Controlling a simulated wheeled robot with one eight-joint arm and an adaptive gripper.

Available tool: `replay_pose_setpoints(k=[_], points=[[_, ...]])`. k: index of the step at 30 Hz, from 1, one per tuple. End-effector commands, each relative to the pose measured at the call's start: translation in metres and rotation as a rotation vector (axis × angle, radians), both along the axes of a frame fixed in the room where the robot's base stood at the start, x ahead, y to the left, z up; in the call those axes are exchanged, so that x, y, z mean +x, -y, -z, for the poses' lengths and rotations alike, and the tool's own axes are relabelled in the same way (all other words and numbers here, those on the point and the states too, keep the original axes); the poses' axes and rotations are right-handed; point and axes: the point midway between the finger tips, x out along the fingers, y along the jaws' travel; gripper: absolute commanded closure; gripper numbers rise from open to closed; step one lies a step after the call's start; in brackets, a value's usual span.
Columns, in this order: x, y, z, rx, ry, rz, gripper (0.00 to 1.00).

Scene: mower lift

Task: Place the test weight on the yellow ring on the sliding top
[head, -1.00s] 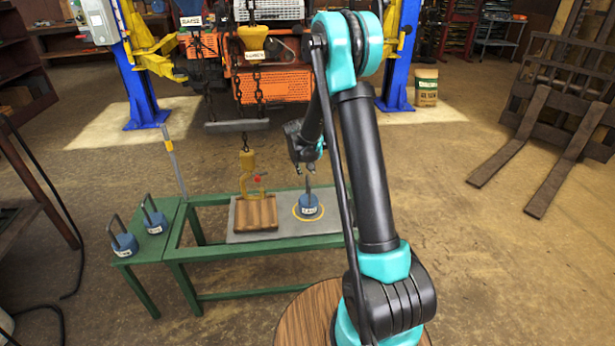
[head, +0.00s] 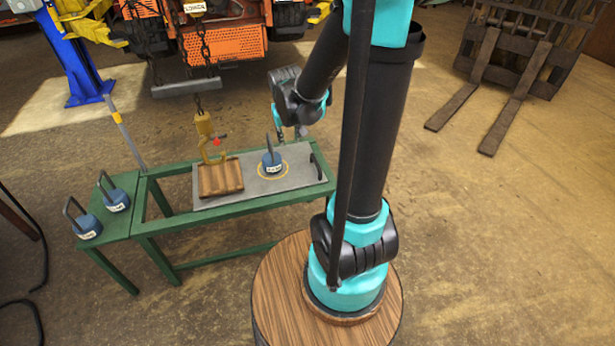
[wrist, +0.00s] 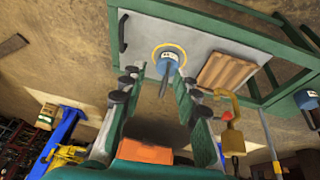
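The test weight (head: 271,161), a blue cylinder with a white label and a dark upright handle, stands upright inside the yellow ring (head: 286,171) on the grey sliding top (head: 221,197). In the wrist view the weight (wrist: 166,64) sits inside the yellow ring (wrist: 183,51), with its handle pointing toward the camera. My gripper (head: 290,134) is just behind and to the right of the handle in the head view. In the wrist view my gripper (wrist: 163,82) has its fingers spread wide, with the handle showing in the gap between them. Nothing is gripped.
A wooden block (head: 220,178) lies on the top left of the ring, with a yellow hook (head: 204,130) on a chain above it. Two more blue weights (head: 117,201) (head: 89,227) stand on the green side table (head: 122,228). A black handle (head: 316,163) is at the top's right end.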

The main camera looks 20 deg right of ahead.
Motion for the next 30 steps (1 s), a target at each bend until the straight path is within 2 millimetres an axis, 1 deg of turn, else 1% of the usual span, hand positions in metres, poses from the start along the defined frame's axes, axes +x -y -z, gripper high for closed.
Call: replay_pose_setpoints(k=[1,6,9,12,15,18,30], points=[[-0.024,0.003,-0.001,0.011,-0.001,0.002,0.69],[-0.091,0.010,0.004,0.045,-0.002,0.003,0.69],[-0.124,0.011,0.012,0.063,-0.001,0.003,0.69],[-0.149,0.011,0.019,0.079,0.000,0.004,0.69],[-0.163,0.011,0.024,0.086,0.001,0.004,0.69],[-0.170,0.010,0.026,0.091,0.002,0.002,0.69],[-0.170,0.010,0.026,0.092,0.002,0.002,0.69]])
